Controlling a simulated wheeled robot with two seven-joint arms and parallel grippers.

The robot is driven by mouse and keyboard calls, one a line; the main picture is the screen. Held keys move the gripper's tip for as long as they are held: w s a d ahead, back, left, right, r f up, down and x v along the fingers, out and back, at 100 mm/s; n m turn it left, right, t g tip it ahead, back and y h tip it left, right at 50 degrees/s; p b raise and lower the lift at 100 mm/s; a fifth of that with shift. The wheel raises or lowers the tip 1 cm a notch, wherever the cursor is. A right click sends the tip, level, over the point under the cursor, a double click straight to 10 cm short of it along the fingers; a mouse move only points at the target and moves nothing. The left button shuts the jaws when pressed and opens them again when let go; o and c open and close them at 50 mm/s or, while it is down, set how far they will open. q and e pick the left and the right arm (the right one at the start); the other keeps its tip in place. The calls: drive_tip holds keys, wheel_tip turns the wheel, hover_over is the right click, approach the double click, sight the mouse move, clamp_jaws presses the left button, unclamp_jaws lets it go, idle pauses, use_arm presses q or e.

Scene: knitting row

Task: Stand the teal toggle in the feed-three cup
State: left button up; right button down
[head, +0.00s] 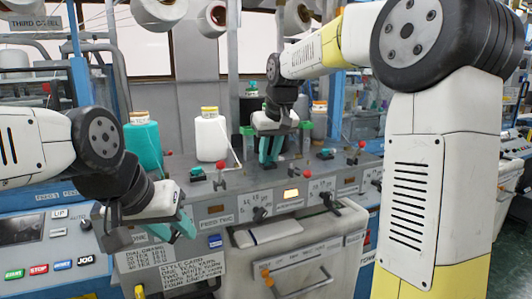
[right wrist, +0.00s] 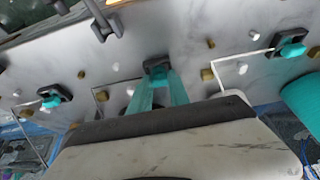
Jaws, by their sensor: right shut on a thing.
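My right gripper (head: 267,158) reaches down to the sloping grey panel (head: 230,187), its teal fingers close together. In the right wrist view its fingertips (right wrist: 157,78) are at a dark square cup (right wrist: 157,66) on the panel. It is shut on what seems to be the teal toggle, mostly hidden between the same-coloured fingers. I cannot tell whether the toggle's foot is in the cup. Other teal toggles stand in dark cups to the left (head: 197,173) and right (head: 327,153). My left gripper (head: 180,230) is open and empty in front of the panel at left.
A white yarn cone (head: 210,135) and a teal cone (head: 142,143) stand behind the panel. Red-knobbed levers (head: 220,172) rise near the cups, and bent wire guides (right wrist: 240,58) flank the right fingers. A white drawer (head: 300,262) juts out below.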

drive_tip(key=c, duration=1.1)
unclamp_jaws()
drive_tip(key=shift+a+f, duration=0.1)
drive_tip(key=shift+c, duration=0.2)
drive_tip(key=v, duration=0.8)
drive_tip(key=s+d+f+m, duration=0.1)
drive_tip(key=s+f, duration=0.3)
drive_tip(key=s, duration=0.4)
drive_tip(key=s+d+f+m+t, duration=0.1)
drive_tip(key=s+d+f, duration=0.3)
drive_tip(key=s, duration=0.4)
drive_tip(key=s+d+f+m, duration=0.1)
drive_tip(key=s+d+f, duration=0.2)
drive_tip(key=s, duration=0.5)
drive_tip(key=shift+d+f+t+y, duration=0.15)
drive_tip(key=shift+f+t+y, duration=0.2)
drive_tip(key=shift+f, duration=0.35)
